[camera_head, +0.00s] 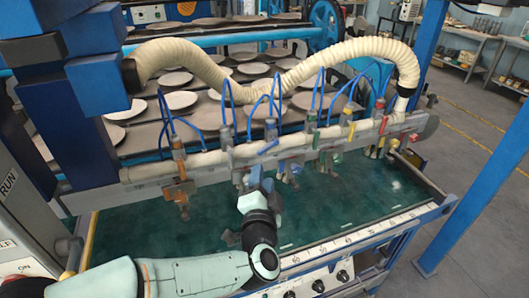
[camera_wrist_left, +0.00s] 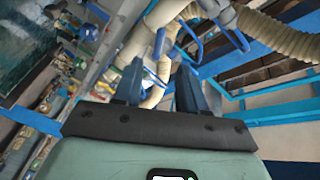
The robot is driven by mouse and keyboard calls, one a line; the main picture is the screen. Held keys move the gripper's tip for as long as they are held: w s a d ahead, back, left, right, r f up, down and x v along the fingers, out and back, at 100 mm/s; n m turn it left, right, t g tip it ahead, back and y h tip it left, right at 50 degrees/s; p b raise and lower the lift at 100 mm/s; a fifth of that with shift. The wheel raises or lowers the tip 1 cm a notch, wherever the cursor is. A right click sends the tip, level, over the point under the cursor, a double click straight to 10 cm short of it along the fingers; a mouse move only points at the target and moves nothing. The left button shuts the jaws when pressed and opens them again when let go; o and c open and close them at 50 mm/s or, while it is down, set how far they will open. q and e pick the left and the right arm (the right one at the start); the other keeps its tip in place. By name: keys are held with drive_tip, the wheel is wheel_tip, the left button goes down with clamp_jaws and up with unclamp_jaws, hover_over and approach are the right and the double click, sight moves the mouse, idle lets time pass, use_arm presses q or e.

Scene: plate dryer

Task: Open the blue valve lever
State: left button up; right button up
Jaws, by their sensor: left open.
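A row of small valves with coloured levers hangs along the pale horizontal pipe (camera_head: 215,158). The blue valve lever (camera_head: 268,147) appears as a short slanted blue piece near the middle of the row. My left gripper (camera_head: 262,181) is just below it, its fingers raised toward the pipe. In the left wrist view my left gripper (camera_wrist_left: 158,82) has its two dark fingers apart, with a pale pipe and a small blue piece beyond the gap. I cannot tell whether the fingers touch the lever. My right gripper is not in view.
An orange valve (camera_head: 180,165) is left of my gripper; a green one (camera_head: 337,157) is to the right. A ribbed hose (camera_head: 240,92) and thin blue tubes hang above. A dark green bed (camera_head: 330,205) lies below. A blue post (camera_head: 480,190) stands at right.

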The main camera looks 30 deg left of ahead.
sight(265, 151)
use_arm(q)
drive_tip(key=p+x, duration=0.1)
drive_tip(key=x, duration=0.9)
clamp_jaws()
